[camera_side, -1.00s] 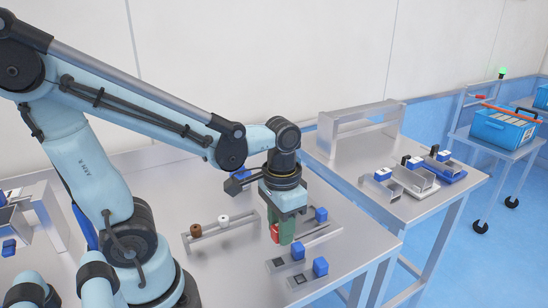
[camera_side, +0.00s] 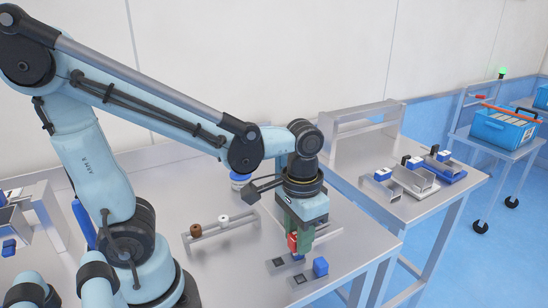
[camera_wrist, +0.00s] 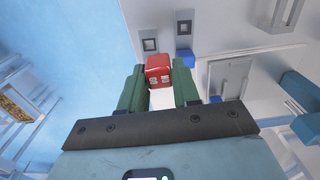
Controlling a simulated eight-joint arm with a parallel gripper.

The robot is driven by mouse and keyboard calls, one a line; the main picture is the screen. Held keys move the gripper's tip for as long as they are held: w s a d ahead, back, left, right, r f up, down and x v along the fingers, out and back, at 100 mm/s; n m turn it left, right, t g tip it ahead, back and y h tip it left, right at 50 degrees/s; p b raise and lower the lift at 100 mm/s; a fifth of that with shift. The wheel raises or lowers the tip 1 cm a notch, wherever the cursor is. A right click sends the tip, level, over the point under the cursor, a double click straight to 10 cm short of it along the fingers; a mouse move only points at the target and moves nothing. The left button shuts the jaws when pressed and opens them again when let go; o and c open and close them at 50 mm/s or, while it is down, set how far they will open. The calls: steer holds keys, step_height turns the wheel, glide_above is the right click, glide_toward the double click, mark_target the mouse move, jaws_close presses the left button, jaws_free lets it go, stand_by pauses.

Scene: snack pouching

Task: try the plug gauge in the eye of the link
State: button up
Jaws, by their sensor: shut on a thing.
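My gripper (camera_side: 299,244) is shut on a red block (camera_side: 293,242), held between the green fingers. The block also shows between the fingertips in the wrist view (camera_wrist: 158,71), with small pale marks on its face. I cannot tell whether it is the plug gauge, as its lower end is hidden. Two flat grey plates lie on the table near the fingers, each with a dark square: one plate (camera_wrist: 149,33) is just beyond the block in the wrist view, the other (camera_wrist: 184,16) to its right. I cannot tell whether either is the link, or whether the block touches anything.
A blue block (camera_side: 320,266) stands beside the front plate (camera_side: 299,278). A rail (camera_side: 212,231) with a brown and a white ring-like piece stands to the left. A second table (camera_side: 360,150) with several brackets is at the right. Bare table lies in front of the rail.

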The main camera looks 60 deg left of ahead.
steer(key=shift+w+d+r, duration=0.1)
steer(key=shift+w+d, duration=0.05)
steer(key=shift+d, duration=0.75)
steer(key=shift+f, duration=2.4)
steer(key=shift+f, duration=1.25)
steer(key=shift+r, duration=0.1)
step_height(320, 180, up, 6)
stand_by(1.1)
steer(key=shift+r, duration=0.1)
